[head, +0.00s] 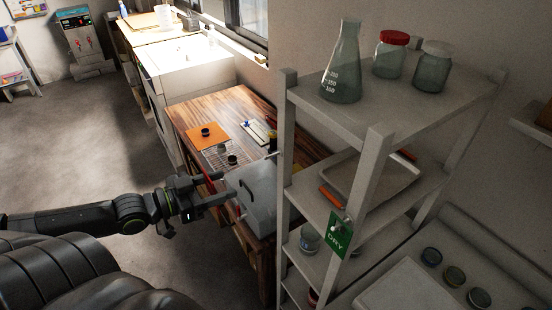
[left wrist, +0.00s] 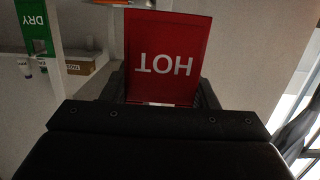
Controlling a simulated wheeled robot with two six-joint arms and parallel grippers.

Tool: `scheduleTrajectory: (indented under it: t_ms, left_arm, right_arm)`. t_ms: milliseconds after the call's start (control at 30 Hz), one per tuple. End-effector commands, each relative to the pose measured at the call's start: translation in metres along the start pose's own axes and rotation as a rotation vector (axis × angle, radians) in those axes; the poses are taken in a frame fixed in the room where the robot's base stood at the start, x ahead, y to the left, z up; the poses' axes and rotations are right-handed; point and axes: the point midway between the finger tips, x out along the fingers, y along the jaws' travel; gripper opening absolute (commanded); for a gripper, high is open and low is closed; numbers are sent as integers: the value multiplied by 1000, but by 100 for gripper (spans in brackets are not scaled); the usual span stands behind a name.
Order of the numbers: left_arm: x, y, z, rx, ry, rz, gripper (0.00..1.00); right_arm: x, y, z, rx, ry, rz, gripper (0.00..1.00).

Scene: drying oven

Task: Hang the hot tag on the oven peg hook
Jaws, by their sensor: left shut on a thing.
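The red HOT tag (left wrist: 165,58) is in my left gripper's jaws in the left wrist view, its lettering upside down. In the head view my left gripper (head: 222,184) is shut on the tag, of which only a little red shows between the fingers. The grey oven (head: 262,188) stands at the table's near end, just right of the fingertips, with a dark handle on it. I cannot clearly make out the peg hook. My right gripper is not in view.
A white shelf rack (head: 376,150) stands close right of the oven, with a flask (head: 343,75) and jars on top. A green DRY tag (head: 339,234) hangs on its post. The wooden table (head: 185,118) carries an orange mat and a wire rack. Open floor lies left.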

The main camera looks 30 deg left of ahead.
Motion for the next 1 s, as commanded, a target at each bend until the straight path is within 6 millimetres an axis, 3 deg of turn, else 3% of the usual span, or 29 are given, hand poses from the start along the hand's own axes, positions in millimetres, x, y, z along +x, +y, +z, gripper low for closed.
scheduleTrajectory:
  t_ms: [133, 200, 700, 1000]
  left_arm:
    - [17, -2, -5, -1, 6, -12, 29]
    - [32, -2, -2, 0, 7, -10, 29]
    - [111, -2, -13, 0, 5, -9, 29]
    - [128, -3, -18, -1, 0, -10, 29]
  right_arm:
    - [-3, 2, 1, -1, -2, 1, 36]
    - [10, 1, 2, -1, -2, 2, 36]
    - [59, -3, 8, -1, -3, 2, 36]
    - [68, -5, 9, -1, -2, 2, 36]
